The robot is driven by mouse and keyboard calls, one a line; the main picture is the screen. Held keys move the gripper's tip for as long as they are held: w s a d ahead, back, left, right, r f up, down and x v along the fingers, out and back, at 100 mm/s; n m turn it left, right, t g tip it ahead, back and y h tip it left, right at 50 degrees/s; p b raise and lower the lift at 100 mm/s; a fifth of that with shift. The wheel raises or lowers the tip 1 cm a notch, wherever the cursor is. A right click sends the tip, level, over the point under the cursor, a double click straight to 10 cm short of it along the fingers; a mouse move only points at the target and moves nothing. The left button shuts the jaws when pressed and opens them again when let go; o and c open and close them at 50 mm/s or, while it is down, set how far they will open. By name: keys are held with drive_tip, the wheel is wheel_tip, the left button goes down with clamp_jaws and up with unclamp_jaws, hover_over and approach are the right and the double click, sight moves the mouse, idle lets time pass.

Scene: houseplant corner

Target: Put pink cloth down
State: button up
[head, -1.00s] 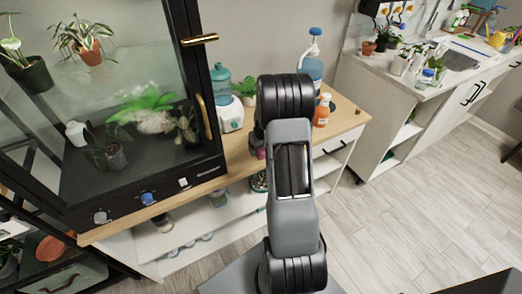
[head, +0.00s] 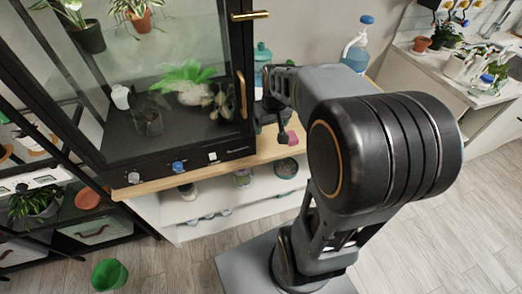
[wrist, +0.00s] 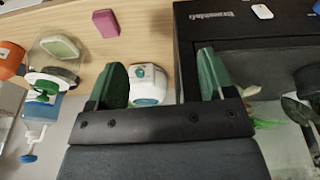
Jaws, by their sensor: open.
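The pink cloth (wrist: 105,23) shows as a small folded block on the wooden top in the wrist view. In the head view it (head: 292,138) lies near the front edge of that top, just right of the glass cabinet and partly behind my arm. My gripper (wrist: 162,78) is open, with its two green-tipped fingers apart and nothing held between them. In the head view my gripper (head: 270,117) is small and dark, above the wooden top beside the cabinet's corner. It is apart from the cloth.
The black-framed glass cabinet (head: 180,152) stands close on the left, with its handle (head: 241,95) sticking out. A white device (wrist: 148,85) appears between my fingers in the wrist view. An orange bottle (wrist: 9,60) and a blue-topped bottle (head: 357,48) stand nearby.

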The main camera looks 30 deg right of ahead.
drive_tip(key=s+a+r, duration=0.1)
drive_tip(key=s+a, duration=0.8)
drive_tip(key=s, duration=0.1)
drive_tip(key=shift+s+a+r+n+t+y, duration=0.2)
drive_tip(key=shift+r+n+t+y, duration=0.1)
drive_tip(key=shift+r+n+t, duration=0.1)
drive_tip(key=shift+d, duration=0.1)
